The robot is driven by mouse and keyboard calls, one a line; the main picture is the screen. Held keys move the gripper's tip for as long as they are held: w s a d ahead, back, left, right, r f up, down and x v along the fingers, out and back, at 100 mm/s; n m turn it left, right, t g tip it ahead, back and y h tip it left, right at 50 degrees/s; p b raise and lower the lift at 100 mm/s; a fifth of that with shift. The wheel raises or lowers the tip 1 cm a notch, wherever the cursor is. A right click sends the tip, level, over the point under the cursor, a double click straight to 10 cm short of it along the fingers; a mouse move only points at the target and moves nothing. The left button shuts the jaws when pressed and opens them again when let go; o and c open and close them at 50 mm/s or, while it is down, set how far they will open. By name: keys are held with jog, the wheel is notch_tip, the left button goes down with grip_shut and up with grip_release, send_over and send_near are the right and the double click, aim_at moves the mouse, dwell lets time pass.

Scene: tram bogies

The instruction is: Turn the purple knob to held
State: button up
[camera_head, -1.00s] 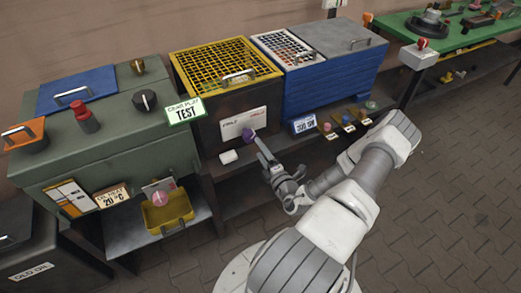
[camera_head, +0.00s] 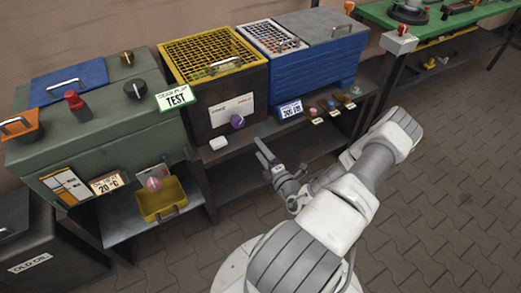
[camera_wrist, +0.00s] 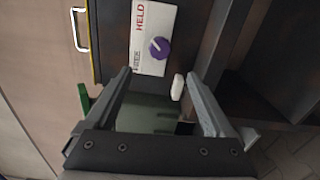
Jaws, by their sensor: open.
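The purple knob (camera_head: 237,121) is on a white label plate (camera_head: 218,110) on the front of the dark box with the yellow grille. In the wrist view the knob (camera_wrist: 160,48) has a pale pointer line, and the plate (camera_wrist: 148,66) reads HELD in red near the top of that picture. Smaller lettering at the plate's other end is unreadable. I cannot tell exactly which mark the pointer meets. My gripper (camera_head: 266,156) is open and empty, in front of and below the knob, apart from it. The wrist view shows the knob beyond the gap between my fingertips (camera_wrist: 157,76).
A small white block (camera_head: 219,143) lies on the shelf below the plate; it also shows in the wrist view (camera_wrist: 177,86). Small knobs (camera_head: 312,112) line the shelf's right side. A yellow tray (camera_head: 160,216) stands lower left. The paved floor in front is clear.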

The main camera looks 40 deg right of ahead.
jog(key=shift+s, duration=0.45)
jog(key=shift+a, duration=0.1)
jog(key=w+a+r+n+g+y+p, duration=0.1)
jog(key=w+a+r+n+g+y, duration=0.3)
jog(key=a+r+n+y, duration=1.2)
jog(key=s+a+r+n+g+p, duration=0.1)
jog(key=s+a+r+n+g, duration=0.2)
jog(key=a+n+g, duration=0.45)
jog(key=s+a+r+n+g, duration=0.3)
jog(key=n+g, duration=0.1)
jog(key=n, duration=0.7)
jog(key=s+r+n+t+h+p, duration=0.1)
jog(key=s+r+n+h+p, duration=0.1)
jog(key=s+r+n+h, duration=0.4)
jog(key=s+r+n+t+h+p, duration=0.1)
jog(key=s+r+n+h, duration=0.6)
jog(key=r+n, duration=0.7)
notch_tip(320, 180, up, 2)
jog(key=shift+d+t+p, duration=0.4)
jog(key=shift+d+t, duration=0.05)
jog(key=shift+t, duration=0.2)
